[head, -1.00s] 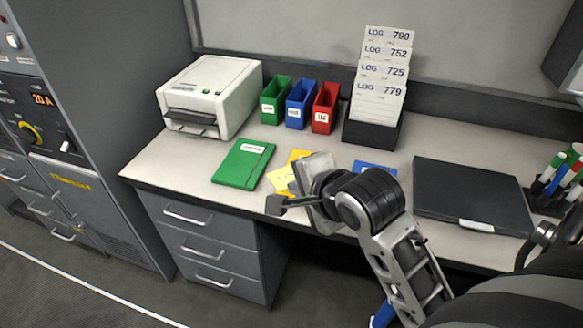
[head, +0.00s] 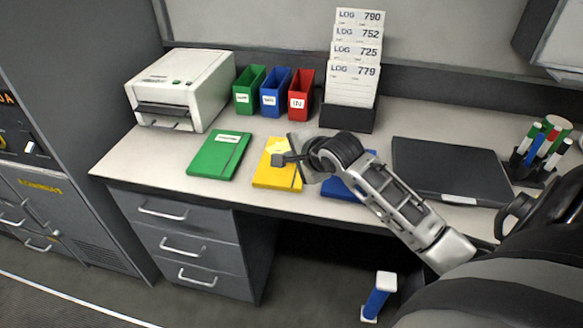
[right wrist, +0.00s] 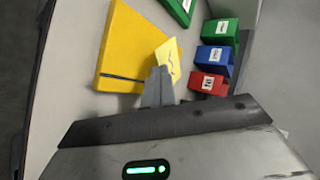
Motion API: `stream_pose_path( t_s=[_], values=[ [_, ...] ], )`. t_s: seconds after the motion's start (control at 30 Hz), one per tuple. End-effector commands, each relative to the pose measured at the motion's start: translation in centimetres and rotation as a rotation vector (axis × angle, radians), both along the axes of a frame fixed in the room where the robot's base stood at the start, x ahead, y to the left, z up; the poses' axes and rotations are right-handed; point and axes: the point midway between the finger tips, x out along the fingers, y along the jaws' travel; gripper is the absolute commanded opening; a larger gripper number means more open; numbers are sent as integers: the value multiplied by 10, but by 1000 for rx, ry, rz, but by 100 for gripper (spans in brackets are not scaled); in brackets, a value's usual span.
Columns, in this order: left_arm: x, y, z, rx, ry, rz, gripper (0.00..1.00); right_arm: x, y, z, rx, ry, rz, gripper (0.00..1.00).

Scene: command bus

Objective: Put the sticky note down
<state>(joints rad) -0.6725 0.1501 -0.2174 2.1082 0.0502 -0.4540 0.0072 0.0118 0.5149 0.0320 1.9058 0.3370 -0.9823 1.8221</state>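The sticky note (head: 277,146) is a small pale yellow sheet with a dark mark. It also shows in the right wrist view (right wrist: 170,60), tilted, at the tips of my right gripper. My right gripper (head: 282,160) looks shut on the note's edge, over the yellow notebook (head: 272,179); its fingers also show in the right wrist view (right wrist: 161,84). The note overlaps the notebook's far part in the head view; I cannot tell whether it touches the cover. My left gripper is not in view.
A green notebook (head: 218,156) lies left of the yellow one and a blue notebook (head: 343,190) right, partly hidden by my arm. Behind stand a white printer (head: 190,80), green, blue and red bins (head: 301,94), and a log card rack (head: 347,117). A closed laptop (head: 450,168) lies right.

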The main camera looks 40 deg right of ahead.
Motion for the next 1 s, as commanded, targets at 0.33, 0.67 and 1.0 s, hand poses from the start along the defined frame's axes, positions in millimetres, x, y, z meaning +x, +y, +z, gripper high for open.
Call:
stream_pose_path(
  t_s=[0.33,0.67,1.0],
  values=[
    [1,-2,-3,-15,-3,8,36,5,-3,-37,-1,0,0,0],
    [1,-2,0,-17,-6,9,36,5,-3,-40,0,1,0,0],
    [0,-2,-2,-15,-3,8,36,5,-3,-40,-1,1,0,20]
  ],
)
